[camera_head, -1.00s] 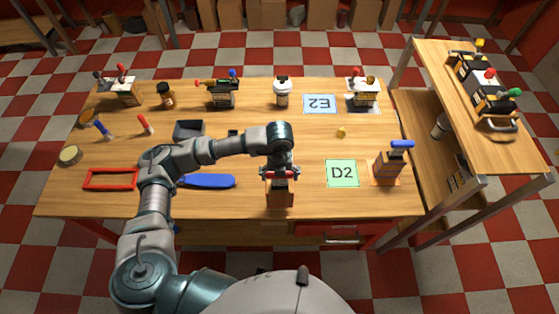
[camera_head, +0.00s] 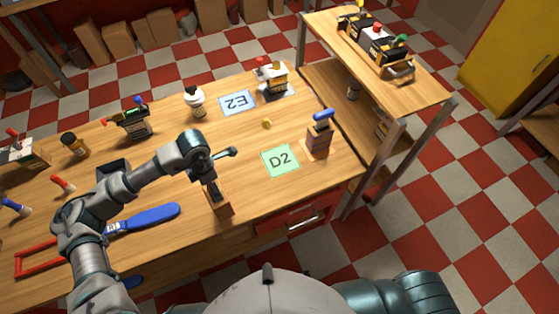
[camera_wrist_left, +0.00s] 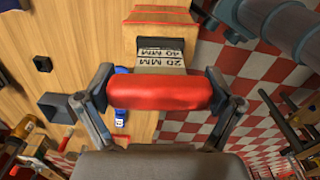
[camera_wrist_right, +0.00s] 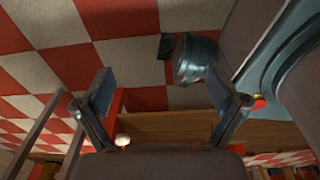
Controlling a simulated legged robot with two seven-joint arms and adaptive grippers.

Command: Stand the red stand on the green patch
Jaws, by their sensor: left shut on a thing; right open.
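The red stand (camera_head: 219,203) is a wooden block with a red handle (camera_wrist_left: 160,92) on top. My left gripper (camera_head: 206,172) is shut on the handle, its fingers at either end of the red bar in the left wrist view (camera_wrist_left: 158,98). The stand looks upright near the table's front edge; whether it touches the table I cannot tell. The green patch (camera_head: 268,163), marked D2, lies bare to the right of the stand and farther back. My right gripper (camera_wrist_right: 160,92) is open and empty, over the floor in the right wrist view.
A blue-handled stand (camera_head: 319,138) is just right of the green patch. A blue paddle-shaped thing (camera_head: 150,217) lies left of the held stand. A side table (camera_head: 420,88) stands at the right.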

